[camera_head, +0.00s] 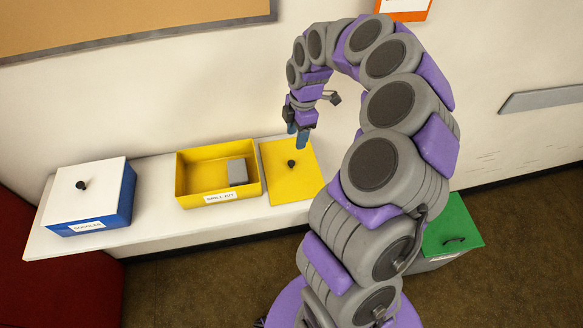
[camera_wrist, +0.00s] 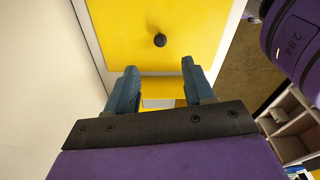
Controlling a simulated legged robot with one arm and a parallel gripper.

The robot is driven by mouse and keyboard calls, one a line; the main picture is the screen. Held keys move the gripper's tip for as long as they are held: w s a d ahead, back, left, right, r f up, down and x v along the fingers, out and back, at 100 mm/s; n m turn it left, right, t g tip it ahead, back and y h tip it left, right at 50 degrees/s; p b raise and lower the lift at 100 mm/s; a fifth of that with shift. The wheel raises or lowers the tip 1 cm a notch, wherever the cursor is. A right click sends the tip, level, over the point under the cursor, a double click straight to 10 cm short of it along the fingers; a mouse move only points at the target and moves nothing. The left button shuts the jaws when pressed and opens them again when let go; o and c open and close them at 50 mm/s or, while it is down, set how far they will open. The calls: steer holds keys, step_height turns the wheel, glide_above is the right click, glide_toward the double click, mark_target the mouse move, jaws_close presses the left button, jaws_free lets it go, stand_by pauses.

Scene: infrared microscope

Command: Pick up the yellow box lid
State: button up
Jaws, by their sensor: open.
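The yellow box lid (camera_head: 286,180) lies flat on the white shelf, just right of the open yellow box (camera_head: 186,182). A small black knob (camera_head: 291,163) stands up from the lid. My gripper (camera_head: 297,137) hangs above the lid's back part, apart from it. In the wrist view the lid (camera_wrist: 120,35) fills the upper middle, and its knob (camera_wrist: 160,40) shows above and between the fingertips. My gripper's blue fingers (camera_wrist: 160,70) are open with nothing between them.
The yellow box holds a grey block (camera_head: 237,171). A blue box with a white lid (camera_head: 108,188) stands at the shelf's left end. A green-lidded bin (camera_head: 455,228) stands on the floor at right. The wall is close behind the white shelf (camera_head: 150,215).

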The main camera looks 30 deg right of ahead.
steer(key=b, duration=0.1)
glide_above(291, 162)
steer(key=f, duration=0.6)
steer(key=shift+s+d+f, duration=0.1)
steer(key=shift+d, duration=0.2)
step_height(291, 162, down, 5)
steer(key=shift+a+r+b, duration=0.1)
steer(key=shift+b, duration=0.7)
jaws_close()
